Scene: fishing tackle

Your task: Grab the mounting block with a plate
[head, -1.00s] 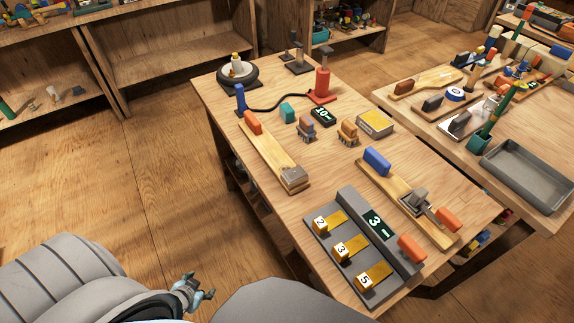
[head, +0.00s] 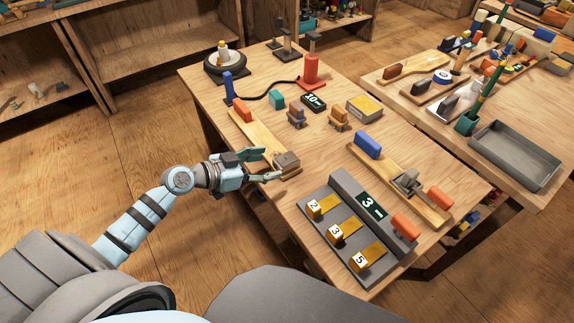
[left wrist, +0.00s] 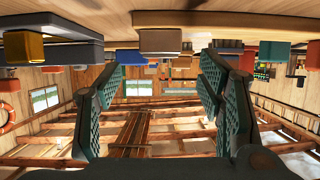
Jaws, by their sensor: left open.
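A small grey-brown mounting block with a plate (head: 287,159) sits on the near end of a long wooden board (head: 254,132), at the table's left edge. What seems to be the same block shows in the left wrist view (left wrist: 160,42), ahead and between the fingertips. My left gripper (head: 270,164) is open, just left of the block, its fingers pointing right toward it. Nothing is held. I cannot tell whether a finger touches the block. My right gripper is out of view.
An orange block (head: 243,112) sits at the board's far end. A grey stand with numbered yellow blocks (head: 336,232) lies nearer. A second board (head: 385,175) carries a blue block and a grey clamp-like part. Floor is clear left of the table.

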